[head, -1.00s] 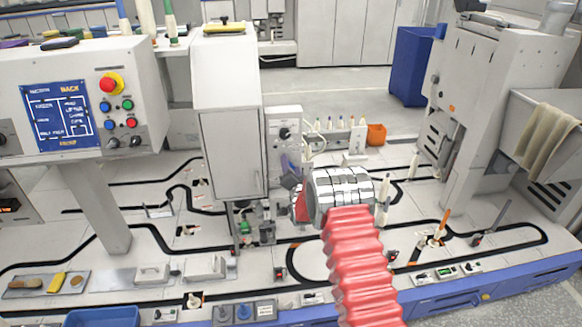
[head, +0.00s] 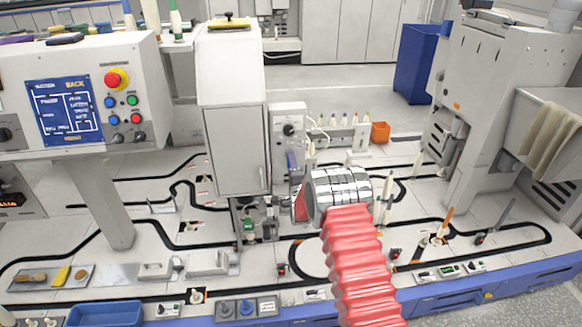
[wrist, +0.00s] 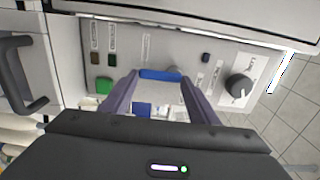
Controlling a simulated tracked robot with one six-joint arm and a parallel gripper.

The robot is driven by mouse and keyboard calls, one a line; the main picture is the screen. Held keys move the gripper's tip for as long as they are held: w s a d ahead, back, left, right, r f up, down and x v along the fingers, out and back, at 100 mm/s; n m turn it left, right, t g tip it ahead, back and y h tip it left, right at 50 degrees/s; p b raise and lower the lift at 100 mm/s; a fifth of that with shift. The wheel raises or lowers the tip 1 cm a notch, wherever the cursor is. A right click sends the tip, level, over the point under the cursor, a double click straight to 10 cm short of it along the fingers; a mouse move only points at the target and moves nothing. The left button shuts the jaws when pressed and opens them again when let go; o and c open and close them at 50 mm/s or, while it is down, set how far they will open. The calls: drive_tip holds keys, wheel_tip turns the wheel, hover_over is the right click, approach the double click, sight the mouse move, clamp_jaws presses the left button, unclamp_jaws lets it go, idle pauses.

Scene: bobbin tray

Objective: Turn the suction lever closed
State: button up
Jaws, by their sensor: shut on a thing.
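The suction lever appears as a blue bar (wrist: 160,74) on the face of a pale control panel in the wrist view. My gripper (wrist: 159,78) has its two purple fingers at either end of the bar, closed on it. The bar lies roughly level across the picture. In the head view my gripper (head: 293,166) reaches the front of a white control box (head: 289,118). There the lever is too small and hidden to make out.
The panel carries a black knob (wrist: 239,88) at right and a green button (wrist: 104,85) at left. A tall white cabinet (head: 236,140) stands close left of my arm. Upright spindles (head: 387,195) and black tracks lie around it. An orange bin (head: 380,132) is behind.

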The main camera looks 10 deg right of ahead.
drive_tip(key=shift+d+f, duration=0.25)
drive_tip(key=o, duration=1)
drive_tip(key=shift+a+r, duration=0.1)
drive_tip(key=shift+a, duration=0.05)
drive_tip(key=shift+o, duration=0.2)
drive_tip(key=s, duration=1.3)
drive_tip(key=shift+s, duration=0.4)
